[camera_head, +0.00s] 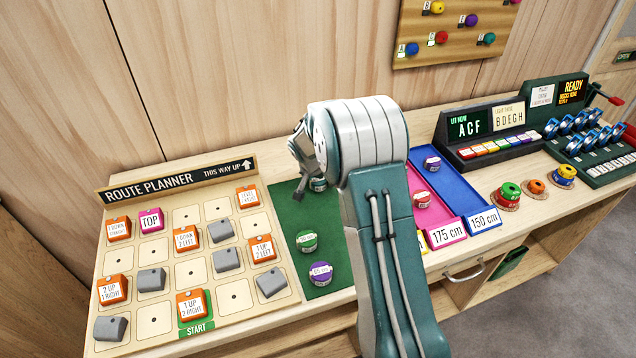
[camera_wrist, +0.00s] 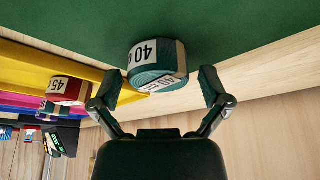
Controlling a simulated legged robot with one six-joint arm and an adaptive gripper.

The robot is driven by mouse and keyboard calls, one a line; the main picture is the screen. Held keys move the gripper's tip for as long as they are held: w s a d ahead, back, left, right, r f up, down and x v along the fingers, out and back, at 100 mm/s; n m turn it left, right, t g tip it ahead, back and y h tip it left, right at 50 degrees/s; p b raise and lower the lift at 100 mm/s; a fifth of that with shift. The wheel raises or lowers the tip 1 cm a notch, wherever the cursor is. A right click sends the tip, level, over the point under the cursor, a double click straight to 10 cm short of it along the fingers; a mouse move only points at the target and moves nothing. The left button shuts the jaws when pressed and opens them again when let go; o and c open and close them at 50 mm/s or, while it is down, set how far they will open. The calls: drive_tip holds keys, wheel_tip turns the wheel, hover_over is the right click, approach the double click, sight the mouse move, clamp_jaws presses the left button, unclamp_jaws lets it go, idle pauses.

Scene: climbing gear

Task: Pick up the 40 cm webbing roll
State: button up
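The 40 cm webbing roll (camera_wrist: 157,66) is dark teal with a white label reading "40", its end cut off. It rests on the green mat (camera_wrist: 60,22). In the wrist view it lies between the two fingers of my gripper (camera_wrist: 158,88), with a gap on each side. The fingers are spread and hold nothing. In the head view my gripper (camera_head: 299,165) is low over the far part of the mat, and a roll (camera_head: 318,185) there is partly hidden by my arm.
A green roll (camera_head: 306,241) and a purple roll (camera_head: 320,273) sit nearer on the mat. Right of my arm are a pink tray (camera_head: 437,225) and a blue tray (camera_head: 452,187) with rolls. The route planner board (camera_head: 235,290) lies left. A wooden wall stands behind.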

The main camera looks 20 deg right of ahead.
drive_tip(key=c, duration=0.7)
drive_tip(key=shift+r, duration=0.25)
drive_tip(key=r, duration=0.3)
drive_tip(key=shift+s+r, duration=0.1)
drive_tip(key=shift+s, duration=0.1)
drive_tip(key=s+r, duration=0.3)
drive_tip(key=s, duration=0.1)
drive_tip(key=s+a+r, duration=0.1)
drive_tip(key=s+r, duration=0.2)
drive_tip(key=s, duration=0.2)
drive_tip(key=s+a+r, duration=0.1)
drive_tip(key=s+r, duration=0.2)
drive_tip(key=s, duration=0.1)
drive_tip(key=shift+s+a+r, duration=0.1)
drive_tip(key=shift+s+r, duration=0.05)
drive_tip(key=shift+s, duration=0.1)
